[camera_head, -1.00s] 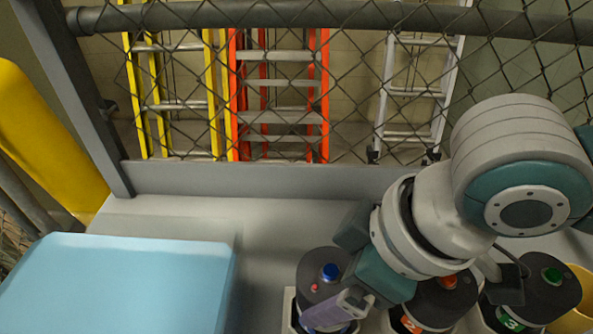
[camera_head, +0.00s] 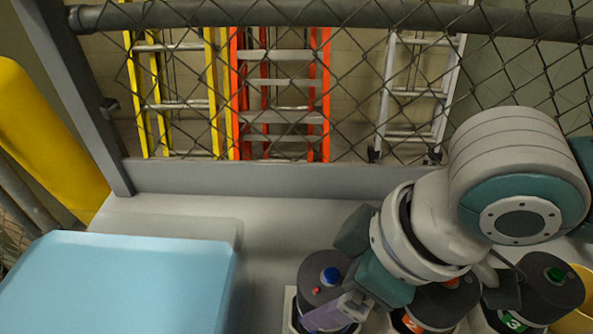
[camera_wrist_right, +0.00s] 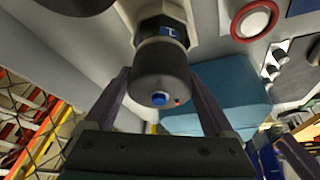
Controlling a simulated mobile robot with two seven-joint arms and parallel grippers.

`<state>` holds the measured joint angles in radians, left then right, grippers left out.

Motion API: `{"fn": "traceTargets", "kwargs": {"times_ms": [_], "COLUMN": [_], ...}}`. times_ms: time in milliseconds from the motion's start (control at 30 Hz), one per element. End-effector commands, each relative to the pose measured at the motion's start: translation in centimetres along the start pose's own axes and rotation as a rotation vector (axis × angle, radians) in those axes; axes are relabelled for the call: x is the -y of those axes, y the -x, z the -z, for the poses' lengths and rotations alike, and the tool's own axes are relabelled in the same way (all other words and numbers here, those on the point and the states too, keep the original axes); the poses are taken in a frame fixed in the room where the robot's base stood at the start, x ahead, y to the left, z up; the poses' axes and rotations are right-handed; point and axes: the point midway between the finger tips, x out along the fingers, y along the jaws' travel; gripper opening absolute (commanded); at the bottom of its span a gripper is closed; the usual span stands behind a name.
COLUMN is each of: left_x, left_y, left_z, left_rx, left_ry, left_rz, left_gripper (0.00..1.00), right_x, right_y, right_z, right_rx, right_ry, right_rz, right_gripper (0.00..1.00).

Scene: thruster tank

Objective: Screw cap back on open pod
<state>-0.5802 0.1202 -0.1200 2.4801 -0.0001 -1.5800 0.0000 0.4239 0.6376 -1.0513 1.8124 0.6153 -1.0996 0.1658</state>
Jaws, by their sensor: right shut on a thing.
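The nearest pod has a dark grey cap (camera_head: 318,281) with a blue button and a small red light. It stands at the lower middle of the head view, its lower part cut off by the frame. My right gripper (camera_head: 343,308) is shut on this cap, one finger on each side in the wrist view. The cap looks seated in line on the pod; whether its thread is engaged cannot be told.
An orange-labelled pod (camera_head: 436,305), partly hidden by my right arm, and a green-labelled pod (camera_head: 536,295) stand to the right. A yellow container (camera_head: 578,313) is at the right edge. A light blue box (camera_head: 120,285) fills the lower left. A mesh fence stands behind.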

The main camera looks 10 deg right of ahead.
Motion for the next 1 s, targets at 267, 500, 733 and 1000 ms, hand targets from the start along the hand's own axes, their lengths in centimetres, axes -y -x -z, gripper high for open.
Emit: {"fn": "traceTargets", "kwargs": {"times_ms": [267,500,733,1000], "left_x": [0.1,0.1,0.1,-0.1], "left_y": [0.0,0.2,1.0,1.4], "left_z": [0.0,0.0,0.3,0.5], "left_rx": [0.001,0.001,0.0,0.0], "left_ry": [-0.005,-0.004,-0.003,0.003], "left_rz": [0.004,0.003,0.002,-0.003], "left_gripper": [0.65,0.65,0.65,0.65], "right_x": [0.0,-0.1,-0.1,-0.1], "right_y": [0.1,0.8,5.2,9.3], "right_z": [0.1,0.1,0.1,0.0], "right_rx": [-0.002,-0.003,-0.002,0.0], "right_ry": [0.0,0.001,0.004,0.001], "right_rz": [0.0,0.0,-0.002,-0.002], "right_gripper": [1.0,1.0,1.0,1.0]}}
